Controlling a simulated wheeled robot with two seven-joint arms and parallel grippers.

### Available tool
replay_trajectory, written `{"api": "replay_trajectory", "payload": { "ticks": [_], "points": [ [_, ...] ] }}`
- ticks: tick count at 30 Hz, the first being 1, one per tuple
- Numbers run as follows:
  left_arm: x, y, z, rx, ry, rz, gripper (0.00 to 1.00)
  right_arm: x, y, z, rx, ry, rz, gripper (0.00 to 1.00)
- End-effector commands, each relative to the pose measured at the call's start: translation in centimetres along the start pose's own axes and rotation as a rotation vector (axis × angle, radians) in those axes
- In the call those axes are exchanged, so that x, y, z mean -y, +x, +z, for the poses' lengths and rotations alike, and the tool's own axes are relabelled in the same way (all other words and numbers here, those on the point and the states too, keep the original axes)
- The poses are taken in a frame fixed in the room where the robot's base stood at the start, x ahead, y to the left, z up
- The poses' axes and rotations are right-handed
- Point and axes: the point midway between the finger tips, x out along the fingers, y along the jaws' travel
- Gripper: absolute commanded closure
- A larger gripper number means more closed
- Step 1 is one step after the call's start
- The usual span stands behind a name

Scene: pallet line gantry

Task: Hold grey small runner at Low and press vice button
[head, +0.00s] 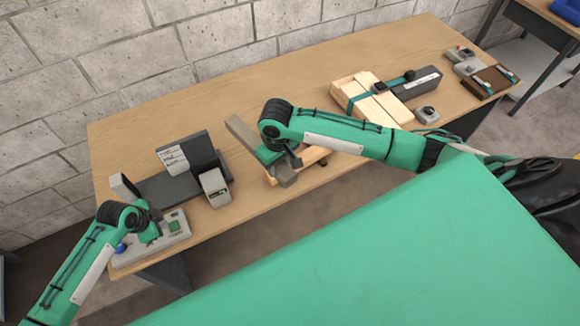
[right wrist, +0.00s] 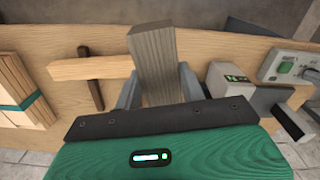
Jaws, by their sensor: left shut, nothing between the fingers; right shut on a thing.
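The grey small runner (head: 241,134) is a grey wooden bar held above the table's front middle. My right gripper (head: 274,155) is shut on it, with an end showing on either side. In the right wrist view the runner (right wrist: 153,58) stands out between the two fingers. The vice (head: 215,187) is left of it, with a dark body, an upright labelled plate and a small display; the runner is clear of it. A control box (head: 177,227) with a green button and blue knob lies at the front left. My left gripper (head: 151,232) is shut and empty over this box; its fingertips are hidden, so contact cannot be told.
A pale wooden piece (head: 312,157) with a dark crossbar lies under the right gripper. A strapped pale wood stack (head: 372,102), a long grey block (head: 418,84) and small boxes (head: 466,66) occupy the right side. The table's back left is clear. A block wall (head: 205,45) stands behind.

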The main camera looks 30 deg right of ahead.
Motion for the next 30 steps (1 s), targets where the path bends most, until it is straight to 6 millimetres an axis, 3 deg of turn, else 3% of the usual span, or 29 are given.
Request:
{"api": "replay_trajectory", "payload": {
  "ticks": [1, 6, 15, 24, 30],
  "points": [
    [0.0, 0.0, 0.0, 0.0, 0.0, 0.0, 1.0, -0.1, -0.1, -2.0, -0.004, -0.04, -0.003, 0.9],
    [0.0, 0.0, 0.0, 0.0, 0.0, 0.0, 1.0, -0.7, -0.3, -7.4, -0.004, -0.215, -0.004, 0.9],
    [0.0, 0.0, 0.0, 0.0, 0.0, 0.0, 1.0, -0.8, -0.8, -15.4, -0.005, -0.55, -0.006, 0.9],
    [0.0, 0.0, 0.0, 0.0, 0.0, 0.0, 1.0, 1.0, -1.0, -21.3, -0.006, -0.933, -0.009, 0.89],
    [0.0, 0.0, 0.0, 0.0, 0.0, 0.0, 1.0, 3.0, -1.0, -23.5, -0.007, -1.172, -0.009, 0.9]
  ]
}}
